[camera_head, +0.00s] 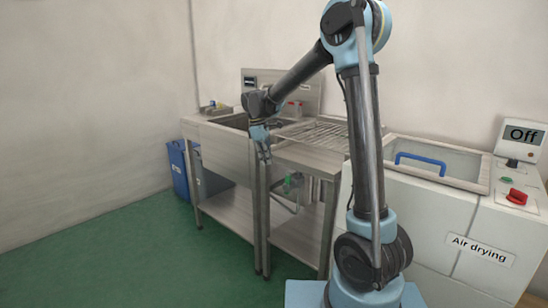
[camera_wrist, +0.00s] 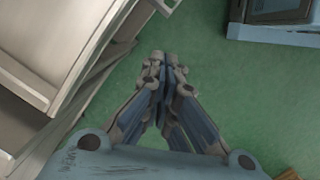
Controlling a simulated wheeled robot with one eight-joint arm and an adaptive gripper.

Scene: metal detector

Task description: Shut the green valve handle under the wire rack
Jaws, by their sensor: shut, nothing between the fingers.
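The green valve handle (camera_head: 288,184) shows small in the head view, under the wire rack (camera_head: 318,131) and between the legs of the steel stand. My gripper (camera_head: 265,158) hangs in front of the sink unit, above, to the left of and apart from the handle. In the wrist view my gripper (camera_wrist: 166,62) points down over the green floor with its fingertips together and nothing between them. The handle does not show in the wrist view.
A steel sink unit (camera_head: 224,152) with a lower shelf (camera_head: 228,208) stands left of the rack. A blue bin (camera_head: 179,170) is at its left. At right is a white air drying machine (camera_head: 425,210) with a blue handle. The green floor (camera_head: 130,255) is clear in front.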

